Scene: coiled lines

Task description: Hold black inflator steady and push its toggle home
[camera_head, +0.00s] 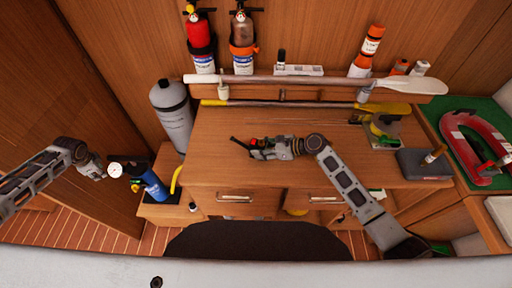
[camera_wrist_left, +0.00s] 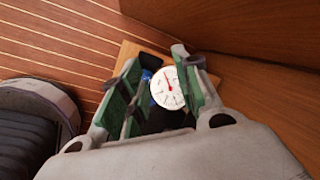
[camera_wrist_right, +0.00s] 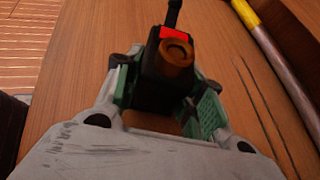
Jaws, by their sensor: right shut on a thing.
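The black inflator (camera_head: 258,154) is over the wooden desk top, left of its middle. In the right wrist view the black inflator (camera_wrist_right: 152,88) has a red patch and a round brown-orange cap. A thin black lever, seemingly its toggle (camera_head: 239,143), sticks out to the left; it also shows in the right wrist view (camera_wrist_right: 173,14). My right gripper (camera_head: 272,149) is shut on the inflator's body, with green pads on both sides. My left gripper (camera_head: 101,172) is open at the far left, away from the inflator. A white gauge (camera_wrist_left: 167,88) shows between its fingers; contact is unclear.
A blue cylinder (camera_head: 154,185) stands on a low wooden shelf below the gauge. A grey tank (camera_head: 172,115) stands left of the desk. A paddle (camera_head: 320,82) and yellow-ended pole (camera_head: 310,104) lie along the back. A grey box (camera_head: 423,164) sits at right.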

